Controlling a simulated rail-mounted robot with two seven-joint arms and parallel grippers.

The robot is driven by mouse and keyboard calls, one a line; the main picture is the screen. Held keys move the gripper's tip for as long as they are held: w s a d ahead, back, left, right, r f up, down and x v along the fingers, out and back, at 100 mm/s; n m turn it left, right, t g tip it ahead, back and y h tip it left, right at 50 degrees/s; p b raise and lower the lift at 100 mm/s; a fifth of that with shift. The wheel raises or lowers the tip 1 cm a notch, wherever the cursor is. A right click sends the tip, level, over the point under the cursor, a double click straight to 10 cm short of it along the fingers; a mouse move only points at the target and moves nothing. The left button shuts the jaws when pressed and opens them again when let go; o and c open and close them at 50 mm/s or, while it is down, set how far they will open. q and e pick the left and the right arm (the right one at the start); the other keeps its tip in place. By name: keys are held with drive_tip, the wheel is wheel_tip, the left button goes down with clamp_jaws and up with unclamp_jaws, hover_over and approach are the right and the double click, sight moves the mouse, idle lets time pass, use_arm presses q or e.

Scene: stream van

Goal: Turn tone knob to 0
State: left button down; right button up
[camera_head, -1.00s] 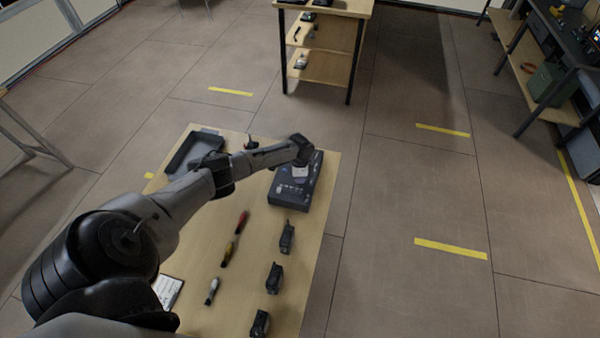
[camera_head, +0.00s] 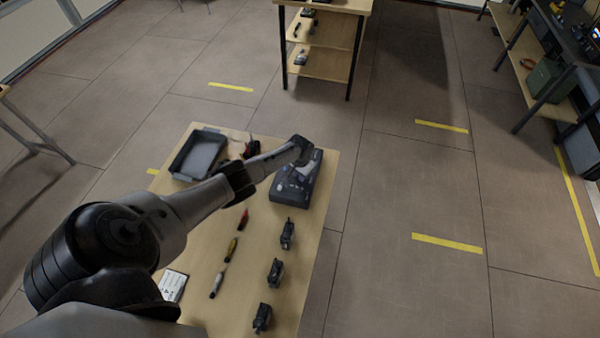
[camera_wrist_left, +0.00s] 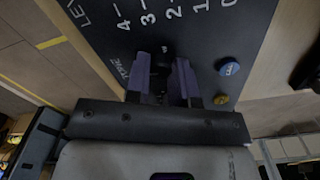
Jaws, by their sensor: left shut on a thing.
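The dark box with the tone knob (camera_head: 285,194) lies near the far right edge of the wooden table in the head view. My left arm reaches over it and hides the knob there. In the left wrist view, the box's dark panel (camera_wrist_left: 192,57) carries white numbers from 4 to 0 and lettering, with a blue button (camera_wrist_left: 228,66) and a yellow one (camera_wrist_left: 221,99) on the right. My left gripper (camera_wrist_left: 162,80) is shut on the dark tone knob (camera_wrist_left: 162,50), whose pointer is too dark to read. My right gripper is not in view.
The wooden table (camera_head: 205,262) also holds a grey tray (camera_head: 176,169), several black devices in a row (camera_head: 276,272), screwdriver-like tools (camera_head: 231,249) and a white card (camera_head: 172,286). A shelf unit (camera_head: 325,65) stands beyond, with open floor to the right.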

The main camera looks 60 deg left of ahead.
use_arm(q)
drive_tip(key=shift+n, duration=0.5)
idle(0.3)
drive_tip(key=c, duration=1)
unclamp_jaws()
drive_tip(key=shift+r, duration=0.1)
drive_tip(key=shift+r+p, duration=0.4)
drive_tip(key=shift+p, duration=0.05)
drive_tip(key=shift+r+p, duration=1.75)
drive_tip(key=shift+r, duration=4.7)
